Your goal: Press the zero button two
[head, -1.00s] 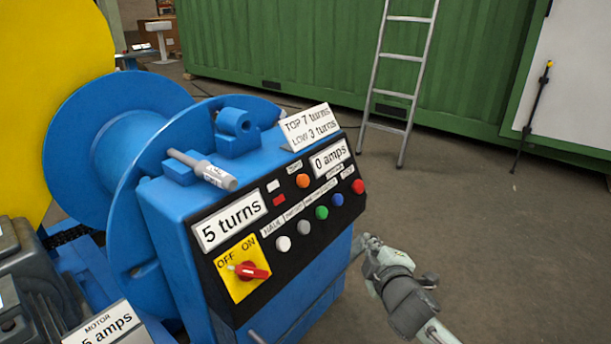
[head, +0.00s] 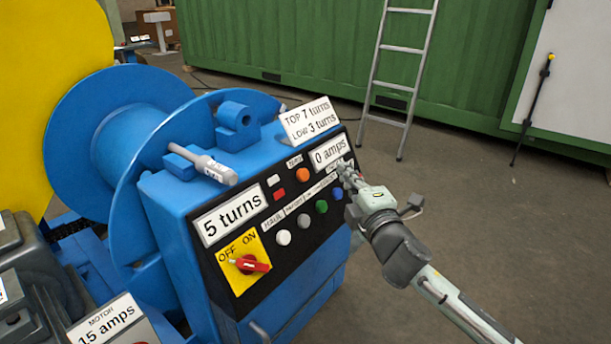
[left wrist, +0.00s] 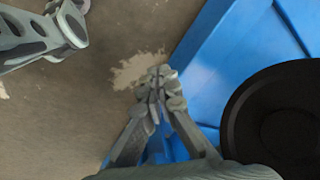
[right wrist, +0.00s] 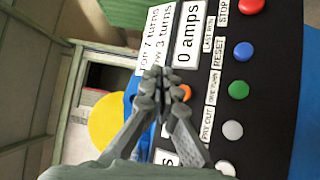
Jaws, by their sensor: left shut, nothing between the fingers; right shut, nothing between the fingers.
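The blue machine's black panel (head: 270,217) carries an orange button (head: 302,175) with a small label too small to read. Below it run white (head: 283,238), grey (head: 304,221), green (head: 321,206) and blue (head: 336,194) buttons. My right gripper (head: 345,175) is shut and empty at the panel's right end, hiding the red button in the head view. In the right wrist view its shut fingertips (right wrist: 165,84) partly cover the orange button (right wrist: 184,92); contact cannot be told. My left gripper (left wrist: 158,84) is shut and empty, above the floor beside blue metal.
An OFF/ON switch (head: 250,265) and a "5 turns" display (head: 230,217) are on the panel's left. A "0 amps" display (head: 330,152) is near my right gripper. A grey-tipped rod (head: 207,166) lies on top. Free floor lies to the right.

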